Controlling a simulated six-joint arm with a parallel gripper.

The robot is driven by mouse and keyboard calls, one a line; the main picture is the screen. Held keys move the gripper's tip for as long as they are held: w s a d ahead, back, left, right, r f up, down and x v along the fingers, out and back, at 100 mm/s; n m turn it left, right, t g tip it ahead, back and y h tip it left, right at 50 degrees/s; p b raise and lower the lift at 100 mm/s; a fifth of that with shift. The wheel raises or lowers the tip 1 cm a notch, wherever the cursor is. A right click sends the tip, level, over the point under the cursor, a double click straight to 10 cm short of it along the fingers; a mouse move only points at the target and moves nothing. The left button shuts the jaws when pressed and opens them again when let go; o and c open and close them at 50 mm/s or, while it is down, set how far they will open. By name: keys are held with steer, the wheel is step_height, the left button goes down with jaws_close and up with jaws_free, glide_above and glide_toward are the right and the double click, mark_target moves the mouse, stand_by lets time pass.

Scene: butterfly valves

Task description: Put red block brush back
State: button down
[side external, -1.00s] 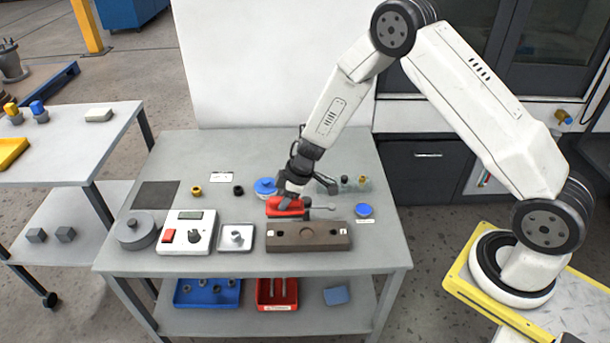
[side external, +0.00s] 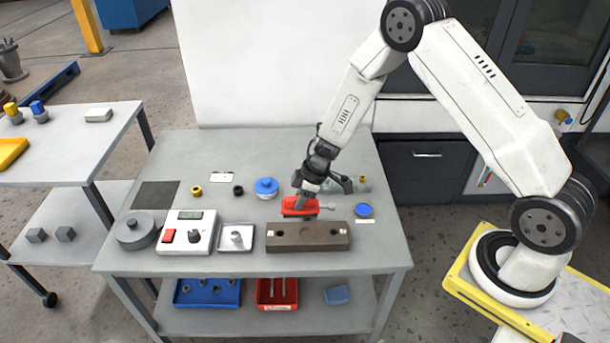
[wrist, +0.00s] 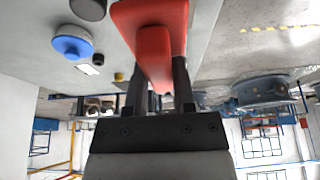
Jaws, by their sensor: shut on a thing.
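My gripper (side external: 306,197) is shut on the red block brush (side external: 293,209) over the middle of the grey bench. The brush is behind the brown block with holes (side external: 285,238). I cannot tell whether it touches the bench. In the wrist view the red block (wrist: 150,22) sits between the two dark fingers of my gripper (wrist: 160,80). Its underside and any bristles are not clear.
A grey rod (side external: 326,208) lies just right of the brush. A blue-lidded pot (side external: 266,188) stands behind left, and a blue disc (side external: 364,210) lies right. A tray (side external: 222,244) and control box (side external: 175,240) stand front left. Bench space behind the pot is clear.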

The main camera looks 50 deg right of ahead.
steer(key=s+d+f, duration=0.2)
steer(key=s+d, duration=1.1)
steer(key=s, duration=0.3)
steer(key=shift+s+f, duration=0.25)
steer(key=shift+s, duration=0.1)
steer(key=shift+f, duration=2.2)
steer(key=shift+f, duration=0.1)
steer(key=shift+f, duration=1.7)
steer(key=shift+f, duration=0.1)
steer(key=shift+c, duration=2.2)
jaws_free()
